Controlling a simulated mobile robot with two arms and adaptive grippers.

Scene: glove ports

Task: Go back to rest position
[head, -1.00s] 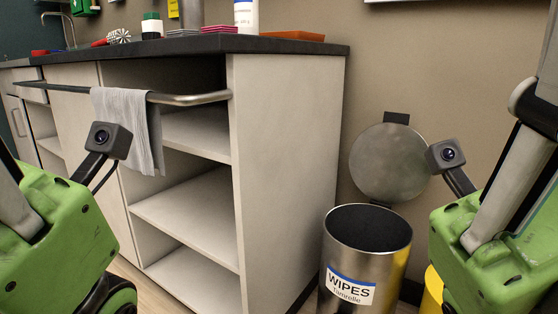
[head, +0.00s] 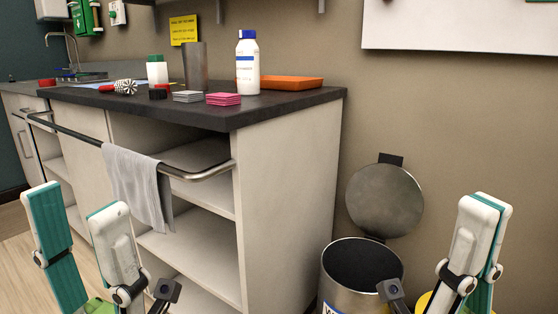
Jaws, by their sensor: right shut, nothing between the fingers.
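My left gripper (head: 76,198) is at the lower left in the head view, with its fingers pointing up. Its two white and teal fingers stand well apart with nothing between them. My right gripper (head: 486,202) is at the lower right, also pointing up. Its fingers are together and hold nothing. Both grippers are in front of the counter and the bin, and they appear clear of both.
A dark counter (head: 290,104) holds a white bottle (head: 247,65), an orange tray (head: 292,83), a metal cup (head: 195,68) and pads. A grey cloth (head: 138,188) hangs on the front rail (head: 80,137). An open steel bin (head: 345,293) stands right, its lid (head: 384,199) raised.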

